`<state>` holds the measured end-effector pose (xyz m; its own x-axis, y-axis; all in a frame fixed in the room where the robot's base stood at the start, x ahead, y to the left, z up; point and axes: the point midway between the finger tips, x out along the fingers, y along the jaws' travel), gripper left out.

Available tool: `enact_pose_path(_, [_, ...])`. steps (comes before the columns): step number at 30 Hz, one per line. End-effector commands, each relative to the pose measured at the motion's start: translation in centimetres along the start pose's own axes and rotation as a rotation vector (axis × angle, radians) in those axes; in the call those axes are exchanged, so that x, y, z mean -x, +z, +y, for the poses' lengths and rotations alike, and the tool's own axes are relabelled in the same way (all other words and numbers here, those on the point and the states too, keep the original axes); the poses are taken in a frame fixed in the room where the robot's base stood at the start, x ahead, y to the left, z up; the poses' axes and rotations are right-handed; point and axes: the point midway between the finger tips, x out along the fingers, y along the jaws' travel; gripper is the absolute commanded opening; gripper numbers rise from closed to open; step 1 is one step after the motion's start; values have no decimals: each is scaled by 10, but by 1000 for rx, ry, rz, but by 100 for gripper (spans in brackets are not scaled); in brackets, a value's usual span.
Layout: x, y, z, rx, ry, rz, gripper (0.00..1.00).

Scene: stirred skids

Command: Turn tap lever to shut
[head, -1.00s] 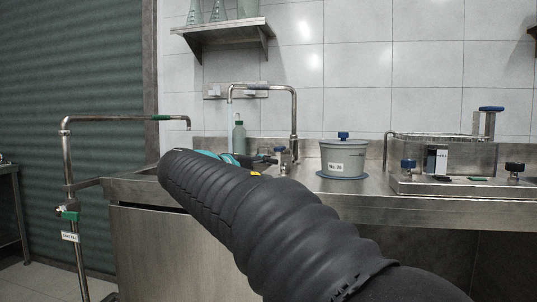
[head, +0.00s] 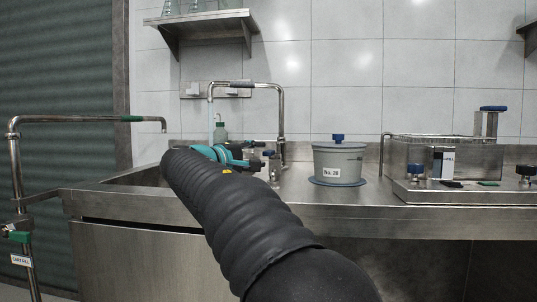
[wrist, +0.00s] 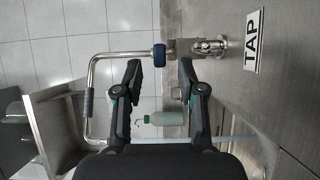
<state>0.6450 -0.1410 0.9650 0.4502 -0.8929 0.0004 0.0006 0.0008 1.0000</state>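The tap is a bent steel pipe (head: 281,110) rising from the counter; it also shows in the wrist view (wrist: 93,75). A pale blue stream (head: 211,118) hangs below its spout. A blue handle (wrist: 160,55), which appears to be the tap lever, sits above a chrome valve body (wrist: 208,47) beside a "TAP" label (wrist: 253,40). My gripper (wrist: 160,70) is open and empty. In the wrist view the handle appears between its fingertips, slightly beyond them; contact is not visible. In the head view my gripper (head: 243,154) is beside the valve, partly hidden by my arm.
A green bottle (head: 220,132) stands behind my gripper. A grey lidded pot (head: 338,162) stands right of the tap, then a steel bath (head: 440,160) with blue knobs. Another pipe with a green lever (head: 18,237) stands left. A shelf (head: 200,22) hangs above.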

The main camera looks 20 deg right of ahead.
Motion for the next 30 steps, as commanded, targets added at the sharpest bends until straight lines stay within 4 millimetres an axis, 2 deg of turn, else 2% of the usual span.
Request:
enact_pose_path(3, [-22,0,0,0,0,-2,40])
enact_pose_path(9, [-46,-1,0,-1,0,1,40])
enact_pose_path(15, [-55,-2,0,-1,0,3,40])
enact_pose_path(23, [-55,-2,0,-1,0,4,40])
enact_pose_path(27, [-55,-2,0,-1,0,4,5])
enact_pose_path(28, [-55,-2,0,-1,0,4,0])
enact_pose_path(30, [-55,-2,0,-1,0,4,0])
